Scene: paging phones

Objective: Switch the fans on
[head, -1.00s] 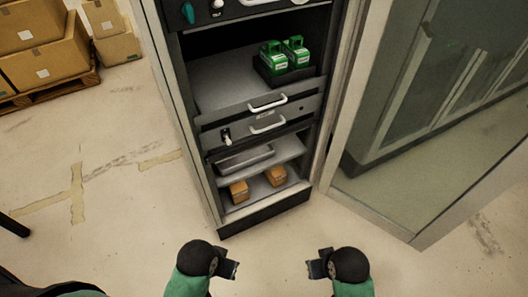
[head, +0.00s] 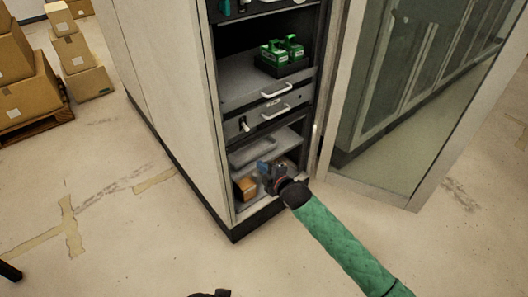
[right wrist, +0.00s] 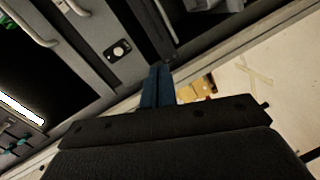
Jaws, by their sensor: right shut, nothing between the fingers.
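The open cabinet (head: 172,100) stands in the middle of the head view. A drawer front carries a small switch with a pale lever (head: 243,124), left of its handle. A teal knob (head: 224,7) is cut by the top edge. I cannot read which control is for the fans. My right gripper (head: 264,168) is shut and empty in front of the lower shelves, below and right of the lever. Its blue fingers (right wrist: 158,84) are together in the right wrist view, apart from a round fitting (right wrist: 120,49) on a dark panel. A dark piece, probably my left gripper (head: 210,294), barely shows at the bottom edge.
Green units (head: 281,53) sit on the upper shelf. A metal tray (head: 251,152) and an orange-brown box (head: 246,188) are lower down, near my right gripper. The glass door (head: 400,110) stands open at right.

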